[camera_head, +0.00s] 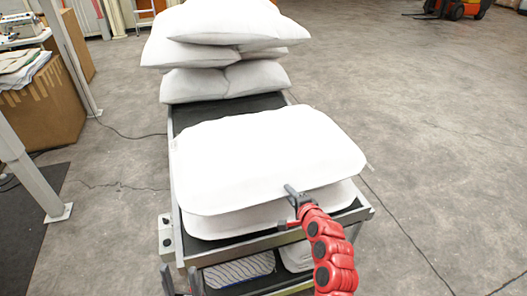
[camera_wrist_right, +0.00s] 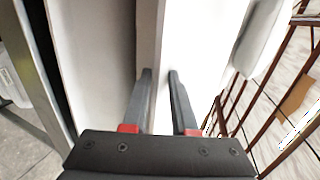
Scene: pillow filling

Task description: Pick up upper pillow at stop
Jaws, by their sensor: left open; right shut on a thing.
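The upper pillow (camera_head: 262,150), white and plump, lies on a lower white pillow (camera_head: 240,222) at the near end of the conveyor. My right gripper (camera_head: 293,198) is at the upper pillow's near edge, right of its middle, and is shut on that edge. In the right wrist view a strip of white fabric lies between the two dark fingers of the right gripper (camera_wrist_right: 160,74). My left gripper (camera_head: 182,276) is open and empty at the bottom of the head view, below the conveyor's near left corner. Its fingers show only in part.
Several more white pillows (camera_head: 225,80) are stacked at the far end of the black conveyor (camera_head: 228,106). A metal end bar (camera_head: 262,240) borders the near end. Cardboard boxes (camera_head: 40,110) and a grey post (camera_head: 35,175) stand at left.

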